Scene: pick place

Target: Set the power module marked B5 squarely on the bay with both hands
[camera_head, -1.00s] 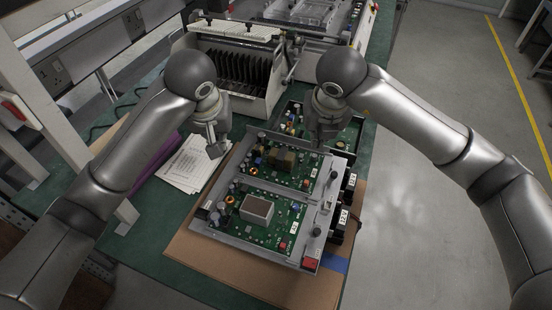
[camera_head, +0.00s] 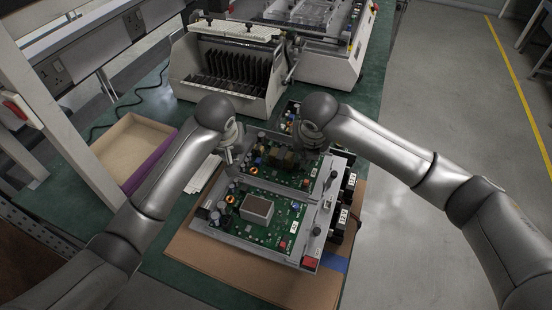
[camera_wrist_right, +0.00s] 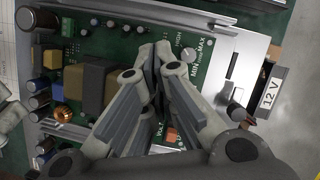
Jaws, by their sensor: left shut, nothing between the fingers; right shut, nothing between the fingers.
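Two green circuit-board modules in grey metal frames lie side by side on the workbench: a far one (camera_head: 286,165) and a near one (camera_head: 262,226). The near one carries a silver square block. No B5 mark is readable, and I cannot pick out the bay as a separate thing. My left gripper (camera_head: 229,161) is shut and empty at the far module's left end. My right gripper (camera_head: 304,152) is shut and empty over the far module's right part. It also shows in the right wrist view (camera_wrist_right: 155,52), covering part of the board; contact is unclear there.
Brown cardboard (camera_head: 240,277) lies under the modules. Black 12 V blocks (camera_head: 341,222) stand along their right side. The grey floor at right is clear.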

